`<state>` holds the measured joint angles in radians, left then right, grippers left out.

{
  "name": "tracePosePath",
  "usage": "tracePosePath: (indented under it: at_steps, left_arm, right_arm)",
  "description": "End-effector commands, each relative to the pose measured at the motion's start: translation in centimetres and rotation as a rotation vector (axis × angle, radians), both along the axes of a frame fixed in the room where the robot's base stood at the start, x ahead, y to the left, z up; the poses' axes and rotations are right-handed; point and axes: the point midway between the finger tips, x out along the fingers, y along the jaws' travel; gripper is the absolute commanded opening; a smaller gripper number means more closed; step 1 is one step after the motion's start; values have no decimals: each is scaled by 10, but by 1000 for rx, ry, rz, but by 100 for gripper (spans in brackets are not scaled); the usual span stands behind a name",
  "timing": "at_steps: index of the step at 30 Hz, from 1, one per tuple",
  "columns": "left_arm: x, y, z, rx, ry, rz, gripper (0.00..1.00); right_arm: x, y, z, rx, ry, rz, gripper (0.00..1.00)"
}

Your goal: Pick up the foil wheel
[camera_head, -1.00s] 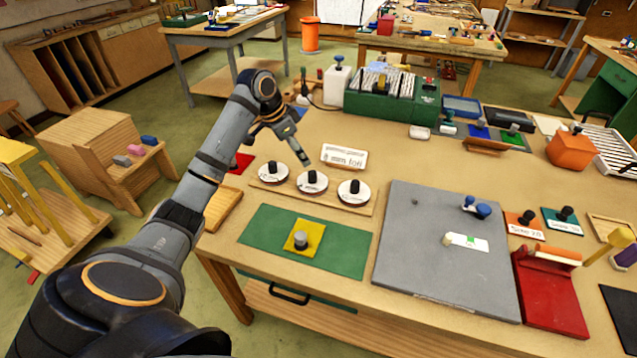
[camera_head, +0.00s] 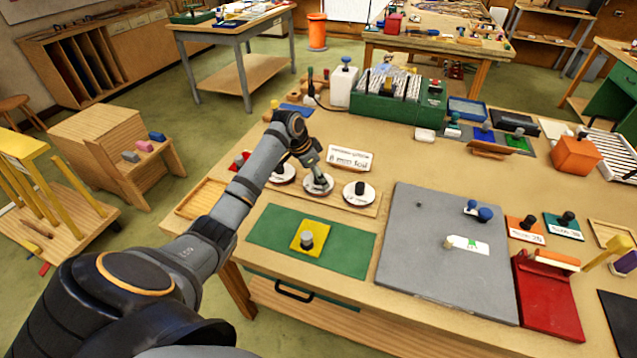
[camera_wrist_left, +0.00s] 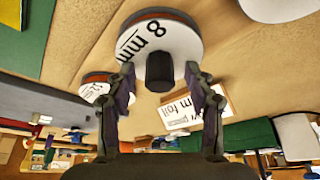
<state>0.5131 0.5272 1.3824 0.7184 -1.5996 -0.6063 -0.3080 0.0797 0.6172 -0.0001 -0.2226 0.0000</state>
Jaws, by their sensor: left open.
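Three white foil wheels with black knobs stand in a row on a wooden board (camera_head: 343,206): a left one (camera_head: 283,177), a middle one (camera_head: 314,189) and a right one (camera_head: 359,198). My left gripper (camera_head: 317,181) is open and points down at the middle wheel, partly covering it. In the left wrist view a wheel marked "8 mm" (camera_wrist_left: 185,38) has its black knob (camera_wrist_left: 160,73) between my open fingertips (camera_wrist_left: 159,85). I cannot tell whether they touch it. My right gripper is not in view.
A "mm foil" card (camera_head: 349,157) stands behind the wheels. A green mat (camera_head: 270,231) with a yellow square (camera_head: 297,244) lies in front. A grey board (camera_head: 440,274) is at the right, a green rack (camera_head: 385,109) at the back. The left wheel sits close beside my arm.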

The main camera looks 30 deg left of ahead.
Motion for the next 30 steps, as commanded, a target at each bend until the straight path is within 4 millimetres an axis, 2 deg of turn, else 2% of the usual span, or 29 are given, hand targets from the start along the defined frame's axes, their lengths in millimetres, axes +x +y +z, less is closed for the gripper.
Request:
tracePosePath:
  at_steps: [2, 13, 23, 26, 29, 30]
  left_arm:
    - [0, 0, 0, 0, 0, 0, 51]
    - [0, 0, 0, 0, 1, 1, 1]
    - [0, 1, 4, 0, -1, 0, 0]
    - [1, 1, 13, 1, -3, 1, 0]
    - [2, 0, 31, 1, -7, 0, 0]
    - [-7, -1, 40, 5, -5, 0, 0]
  right_arm:
    - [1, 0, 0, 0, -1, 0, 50]
    - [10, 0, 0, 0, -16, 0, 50]
    - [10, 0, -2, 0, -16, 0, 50]
    - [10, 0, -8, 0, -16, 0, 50]
    - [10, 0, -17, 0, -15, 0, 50]
    - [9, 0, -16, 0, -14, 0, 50]
